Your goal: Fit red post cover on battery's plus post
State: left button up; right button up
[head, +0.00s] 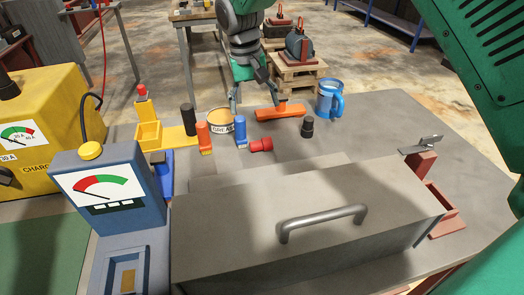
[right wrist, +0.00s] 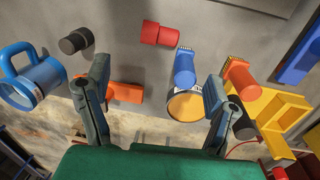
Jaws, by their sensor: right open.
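The red post cover (head: 261,145) lies on its side on the grey bench, behind the large grey box. It also shows in the right wrist view (right wrist: 160,34), ahead of my fingers. My right gripper (head: 255,101) is open and empty, beyond the cover near the grease tin and an orange tool. In the wrist view its two fingers (right wrist: 157,73) stand wide apart, with the cover beyond their tips. My left gripper is not in view.
A grease tin (head: 219,119), blue brush (head: 240,129), orange brush (head: 204,138), orange tool (head: 280,112) and blue mug (head: 330,99) stand close around. The grey box with a handle (head: 322,221) fills the front. A blue meter (head: 110,200) stands left. The bench's right side has bare room.

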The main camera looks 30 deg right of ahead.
aim_at(260, 141)
jog(key=f, duration=0.4)
jog(key=d+f, duration=0.1)
jog(key=f, duration=0.8)
jog(key=shift+s+d+b, duration=0.2)
jog(key=shift+s+b, duration=0.05)
jog(key=shift+b, duration=0.1)
jog(key=c, duration=1.4)
jog(key=shift+r, duration=0.1)
notch_tip(260, 141, up, 18)
jog(key=shift+p, duration=0.7)
jog(key=shift+s, duration=0.1)
